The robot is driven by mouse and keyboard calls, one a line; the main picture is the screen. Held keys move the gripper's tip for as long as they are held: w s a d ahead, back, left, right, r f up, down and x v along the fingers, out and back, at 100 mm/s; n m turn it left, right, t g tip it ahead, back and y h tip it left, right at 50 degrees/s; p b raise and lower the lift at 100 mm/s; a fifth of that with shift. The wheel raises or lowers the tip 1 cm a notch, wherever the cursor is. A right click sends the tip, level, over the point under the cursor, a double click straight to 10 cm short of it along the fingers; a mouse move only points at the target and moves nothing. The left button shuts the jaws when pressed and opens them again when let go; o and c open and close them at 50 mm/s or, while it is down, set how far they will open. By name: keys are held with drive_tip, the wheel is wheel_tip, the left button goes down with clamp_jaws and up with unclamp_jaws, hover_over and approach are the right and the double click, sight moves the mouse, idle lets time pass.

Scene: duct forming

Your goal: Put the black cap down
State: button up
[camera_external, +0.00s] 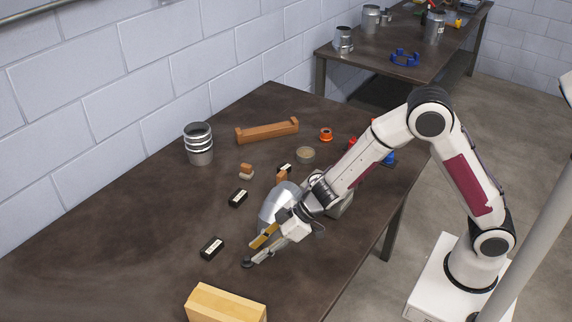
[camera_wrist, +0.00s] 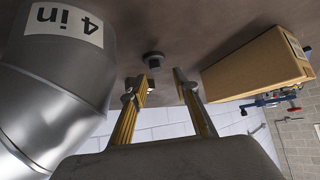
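The small black cap (camera_external: 247,262) sits on the dark table just off my fingertips. It also shows in the wrist view (camera_wrist: 153,59), beyond and between the two fingertips, and looks apart from them. My gripper (camera_external: 256,250) is low over the table with its fingers spread. In the wrist view, a clear gap shows between the fingers of my gripper (camera_wrist: 158,84), and nothing is clamped in it. Whether the cap's base lies fully flat is too small to tell.
A silver duct piece (camera_external: 275,205) marked "4 in" stands close beside my gripper. A cardboard-coloured box (camera_external: 226,303) is at the near table edge. Black labelled blocks (camera_external: 212,247) (camera_external: 238,197) lie to the left. A ringed metal duct (camera_external: 199,144) stands near the wall. The left table area is clear.

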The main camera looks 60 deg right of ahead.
drive_tip(key=v, duration=0.8)
idle(0.9)
drive_tip(key=w+d+r+m+t+h, duration=0.1)
drive_tip(key=d+r+m+t+h, duration=0.2)
drive_tip(key=d+r, duration=0.7)
drive_tip(key=s+d+r+m+h, duration=0.1)
drive_tip(key=s+d+r+h, duration=0.15)
drive_tip(key=d, duration=0.35)
drive_tip(key=s+d+r+m+h, duration=0.1)
drive_tip(key=s+d+r, duration=0.1)
drive_tip(key=s+d, duration=0.25)
drive_tip(key=s+d+m+g, duration=0.2)
drive_tip(key=s, duration=0.9)
drive_tip(key=s+d+m+g, duration=0.1)
drive_tip(key=s+d+m, duration=0.1)
drive_tip(key=s, duration=0.9)
drive_tip(key=shift+s+d+g, duration=0.2)
drive_tip(key=shift+g, duration=0.2)
